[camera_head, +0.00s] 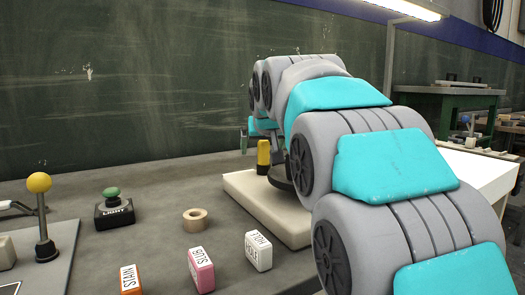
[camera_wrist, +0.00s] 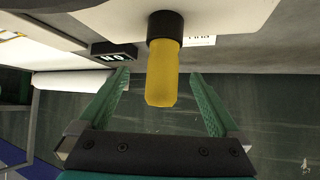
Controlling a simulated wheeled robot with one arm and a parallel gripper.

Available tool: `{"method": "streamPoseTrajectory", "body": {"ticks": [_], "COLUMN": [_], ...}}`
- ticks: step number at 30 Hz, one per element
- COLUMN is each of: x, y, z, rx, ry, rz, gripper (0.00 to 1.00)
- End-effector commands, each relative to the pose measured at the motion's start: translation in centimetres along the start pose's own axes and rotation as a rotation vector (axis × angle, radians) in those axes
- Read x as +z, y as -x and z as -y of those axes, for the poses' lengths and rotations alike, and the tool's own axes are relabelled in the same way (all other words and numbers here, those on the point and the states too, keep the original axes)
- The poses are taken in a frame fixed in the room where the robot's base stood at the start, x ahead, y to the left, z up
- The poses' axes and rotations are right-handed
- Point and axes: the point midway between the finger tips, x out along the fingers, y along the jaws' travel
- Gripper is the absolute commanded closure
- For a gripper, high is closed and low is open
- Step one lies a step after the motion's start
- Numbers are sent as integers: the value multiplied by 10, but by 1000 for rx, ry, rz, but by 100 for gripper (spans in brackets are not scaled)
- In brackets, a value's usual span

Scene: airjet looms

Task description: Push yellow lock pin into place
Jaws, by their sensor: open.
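The yellow lock pin (camera_head: 263,152) stands upright on a cream block, close to my arm. In the wrist view the yellow pin (camera_wrist: 162,78) sticks out of a black collar (camera_wrist: 165,26). My gripper (camera_wrist: 159,76) is open, with one green finger on each side of the pin and a visible gap on both sides. In the head view only a small green part of my gripper (camera_head: 244,139) shows just behind and left of the pin; my arm hides the rest. How deep the pin sits cannot be told.
The cream block (camera_head: 250,200) lies on the grey table. A wooden ring (camera_head: 194,219), a green-topped LIGHT button (camera_head: 113,208), a yellow-knobbed lever (camera_head: 41,215) and several labelled blocks, such as a white one (camera_head: 258,251), stand left and in front. A dark green wall (camera_head: 130,85) rises behind.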

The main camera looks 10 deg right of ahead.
Motion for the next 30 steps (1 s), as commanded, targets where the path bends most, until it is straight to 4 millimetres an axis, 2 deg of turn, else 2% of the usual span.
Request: {"method": "streamPoseTrajectory", "body": {"ticks": [15,30], "x": [-30,-51], "y": [22,39], "z": [0,0], "rx": [-1,0], "ry": [0,0], "rz": [-6,-5], "gripper": [1,1]}}
